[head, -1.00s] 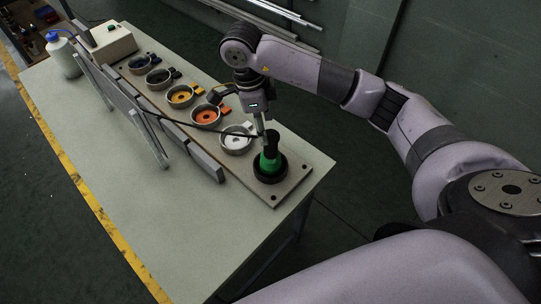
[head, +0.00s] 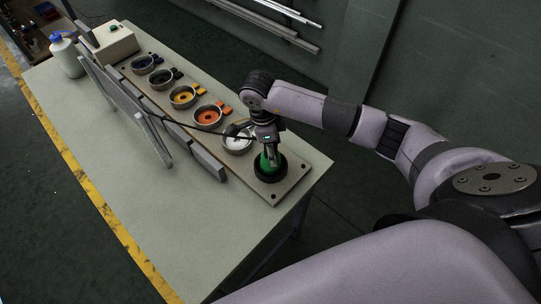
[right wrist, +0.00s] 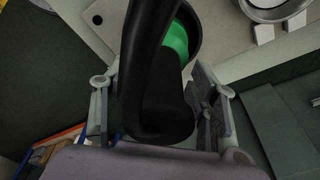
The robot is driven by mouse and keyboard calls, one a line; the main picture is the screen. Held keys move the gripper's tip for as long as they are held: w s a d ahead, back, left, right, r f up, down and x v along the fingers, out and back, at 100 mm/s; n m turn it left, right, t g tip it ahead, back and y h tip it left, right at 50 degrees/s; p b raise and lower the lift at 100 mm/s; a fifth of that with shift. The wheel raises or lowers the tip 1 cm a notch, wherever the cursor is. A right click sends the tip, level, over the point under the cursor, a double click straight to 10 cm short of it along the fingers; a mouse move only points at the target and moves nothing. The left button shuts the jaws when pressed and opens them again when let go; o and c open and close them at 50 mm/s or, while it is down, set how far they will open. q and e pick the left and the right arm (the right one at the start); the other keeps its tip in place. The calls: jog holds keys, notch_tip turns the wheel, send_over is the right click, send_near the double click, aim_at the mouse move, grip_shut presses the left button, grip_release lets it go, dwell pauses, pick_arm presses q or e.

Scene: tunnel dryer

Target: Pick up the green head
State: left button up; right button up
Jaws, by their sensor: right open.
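The green head (head: 267,162) stands in a round black holder (head: 281,176) at the near right end of the board. Its green part shows below my right gripper (head: 271,152), which hides its dark top. In the right wrist view the green part (right wrist: 176,42) shows behind a thick black part (right wrist: 160,95), which lies between the two fingers of my right gripper (right wrist: 158,108). The fingers are apart, one on each side of it, and a gap shows on the right side. My left gripper is not in view.
Round holders with white (head: 237,139), orange (head: 207,117), yellow (head: 182,96) and darker contents line the board (head: 290,183). A grey rail (head: 150,130) runs along their left. A bottle (head: 66,56) and a beige box (head: 115,41) stand at the far end. The table's left side is clear.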

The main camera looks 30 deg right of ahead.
jog(key=shift+c, duration=0.6)
grip_shut()
jog(key=shift+s, duration=0.1)
jog(key=shift+r, duration=0.1)
